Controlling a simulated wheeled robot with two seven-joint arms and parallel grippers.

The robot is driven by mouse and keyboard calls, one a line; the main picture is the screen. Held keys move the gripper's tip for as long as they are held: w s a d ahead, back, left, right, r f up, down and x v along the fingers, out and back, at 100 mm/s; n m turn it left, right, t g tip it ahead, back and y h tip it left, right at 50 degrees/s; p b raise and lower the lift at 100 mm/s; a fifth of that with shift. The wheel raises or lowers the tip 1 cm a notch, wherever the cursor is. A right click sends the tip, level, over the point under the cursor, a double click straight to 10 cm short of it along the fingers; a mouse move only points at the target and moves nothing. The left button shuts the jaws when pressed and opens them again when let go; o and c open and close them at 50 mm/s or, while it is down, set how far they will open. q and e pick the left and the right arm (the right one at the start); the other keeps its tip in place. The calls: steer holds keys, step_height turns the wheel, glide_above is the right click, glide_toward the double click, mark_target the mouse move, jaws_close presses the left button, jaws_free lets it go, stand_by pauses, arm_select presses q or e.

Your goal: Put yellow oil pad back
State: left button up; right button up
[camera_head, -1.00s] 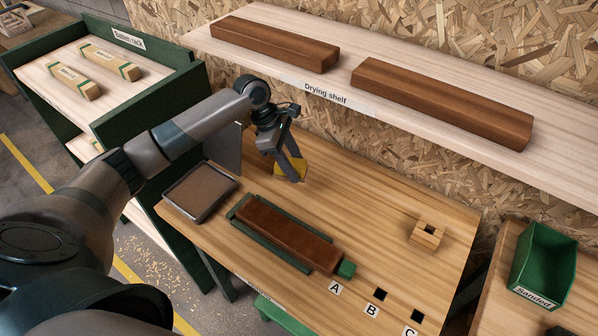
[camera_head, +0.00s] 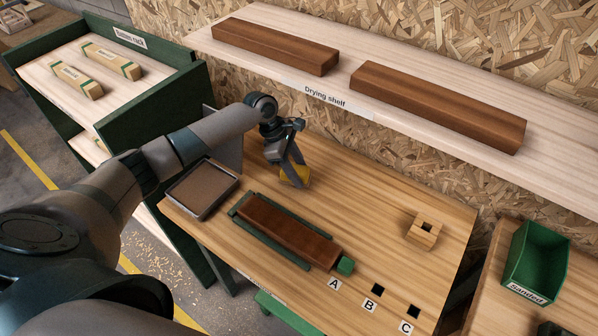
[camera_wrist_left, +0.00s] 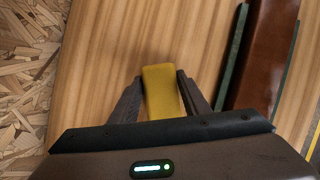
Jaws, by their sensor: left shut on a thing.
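The yellow oil pad (camera_head: 296,177) is between the fingers of my left gripper (camera_head: 287,170), at the back of the wooden bench near the wall. The left wrist view also shows the yellow pad (camera_wrist_left: 162,92) with a dark finger against each side. The left gripper is shut on it. I cannot tell whether the pad touches the bench top. My right gripper is not in view.
A brown-filled tray (camera_head: 203,188) is at the bench's left. A dark stained board (camera_head: 285,231) lies in a green holder in front of the gripper. A small wooden block (camera_head: 424,231) stands at right. The drying shelf (camera_head: 327,95) overhangs behind. Bench between is clear.

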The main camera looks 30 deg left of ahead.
mark_target(296, 168)
arm_select(q)
steer(key=shift+w+f+p, duration=0.15)
steer(key=shift+f+p, duration=0.3)
steer(key=shift+f, duration=0.35)
steer(key=o, duration=1.4)
steer(key=shift+f, duration=0.15)
steer(key=shift+a+r+b, duration=0.2)
steer(key=shift+r+b, duration=0.15)
steer(key=shift+r, duration=0.3)
steer(key=b+v, duration=0.1)
steer(key=v, duration=0.4)
steer(key=shift+a+r+b, duration=0.1)
steer(key=shift+r+b, duration=0.05)
steer(key=shift+b, duration=0.15)
steer(key=shift+a+r, duration=0.15)
steer(key=shift+r, duration=0.35)
